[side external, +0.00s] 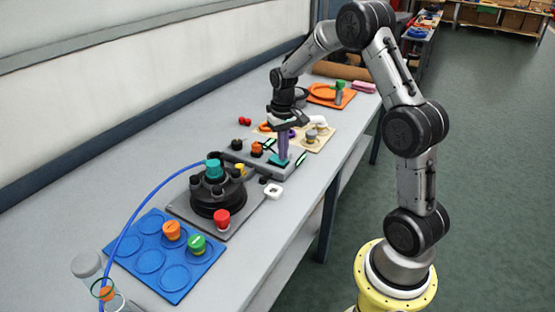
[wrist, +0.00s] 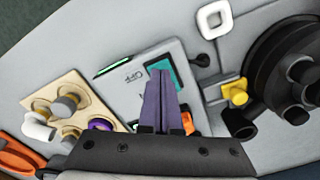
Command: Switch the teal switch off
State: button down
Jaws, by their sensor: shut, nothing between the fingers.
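The teal switch (wrist: 178,68) shows in the wrist view as a teal square on a light grey panel (wrist: 130,78), next to an upside-down OFF label. It is also seen in the side external view (side external: 278,162), just under my fingertips. My gripper (side external: 281,157) points down with its purple fingers shut and empty. In the wrist view the fingertips (wrist: 160,73) overlap the teal square and hide part of it. I cannot tell whether they touch it or which way the switch is tilted. A second label is mostly hidden behind the fingers.
A black round carousel (side external: 216,211) with a teal knob stands nearer the camera. A blue tray (side external: 150,262) holds orange and green caps. A beige board (side external: 313,143) with knobs lies beside the switch panel. A white square ring (wrist: 214,19) lies nearby.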

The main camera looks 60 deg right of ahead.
aim_at(282, 162)
notch_tip(282, 162, up, 6)
jog(key=shift+r, duration=0.15)
dwell(0.6)
jog(key=s+a+r+n+t, duration=0.2)
jog(key=s+a+r, duration=0.2)
jog(key=a+r, duration=0.3)
jog(key=s+a+r+n+t, duration=0.1)
jog(key=s+a+r+t, duration=0.15)
jog(key=a+r, duration=0.45)
jog(key=s+a+f+n, duration=0.1)
jog(key=s+a+f, duration=0.1)
jog(key=s, duration=0.5)
jog(key=s+a+f+n+t, duration=0.1)
jog(key=s+a+f+n, duration=0.1)
jog(key=s, duration=0.6)
jog(key=shift+s+a+f, duration=0.3)
jog(key=shift+a+f, duration=0.1)
jog(key=shift+a, duration=0.35)
